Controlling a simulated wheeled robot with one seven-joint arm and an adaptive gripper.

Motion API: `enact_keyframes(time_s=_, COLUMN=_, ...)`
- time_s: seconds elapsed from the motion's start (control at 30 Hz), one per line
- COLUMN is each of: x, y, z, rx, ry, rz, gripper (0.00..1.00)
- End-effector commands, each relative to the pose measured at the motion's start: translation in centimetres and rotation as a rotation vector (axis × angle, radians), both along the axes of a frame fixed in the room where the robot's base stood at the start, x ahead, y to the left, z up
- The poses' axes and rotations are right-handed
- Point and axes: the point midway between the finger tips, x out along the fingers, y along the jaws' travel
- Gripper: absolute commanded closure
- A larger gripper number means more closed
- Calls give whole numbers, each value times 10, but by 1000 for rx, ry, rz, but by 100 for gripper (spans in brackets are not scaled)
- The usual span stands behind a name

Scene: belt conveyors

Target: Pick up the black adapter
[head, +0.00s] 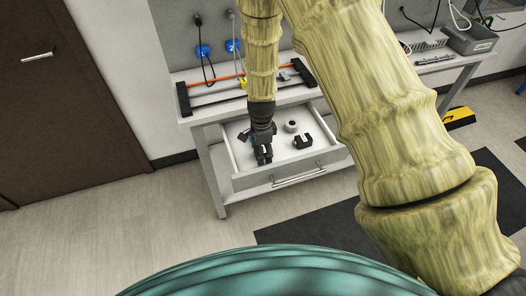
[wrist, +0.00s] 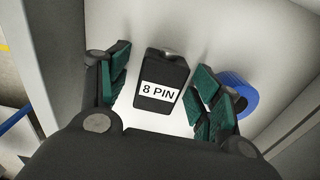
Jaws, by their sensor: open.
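The black adapter (wrist: 161,82), a small block with a white "8 PIN" label, lies on the white drawer floor in the wrist view. My gripper (wrist: 164,72) is open, with one green-padded finger on each side of the adapter. Gaps of white floor show between the adapter and both fingers. In the head view my gripper (head: 263,155) points down into the open drawer (head: 250,181). I cannot make out the adapter there.
A blue ring-shaped item (wrist: 238,95) lies just right of the right finger. In the head view a grey round item (head: 291,127) and a black notched part (head: 303,142) are in the drawer to the right. Drawer walls surround the space, with the tabletop (head: 215,110) behind.

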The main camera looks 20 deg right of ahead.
Motion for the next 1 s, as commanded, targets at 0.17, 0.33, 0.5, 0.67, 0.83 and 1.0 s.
enact_keyframes(time_s=0.17, x=0, y=0, z=0, rx=0, ry=0, rz=0, gripper=48)
enact_keyframes(time_s=0.33, x=0, y=0, z=0, rx=0, ry=0, rz=0, gripper=79)
enact_keyframes(time_s=0.5, x=0, y=0, z=0, rx=0, ry=-1, rz=0, gripper=85)
enact_keyframes(time_s=0.67, x=0, y=0, z=1, rx=0, ry=-1, rz=0, gripper=85)
enact_keyframes(time_s=0.83, x=2, y=0, z=9, rx=0, ry=-3, rz=1, gripper=85)
enact_keyframes(time_s=1.0, x=1, y=0, z=28, rx=-1, ry=-3, rz=2, gripper=85)
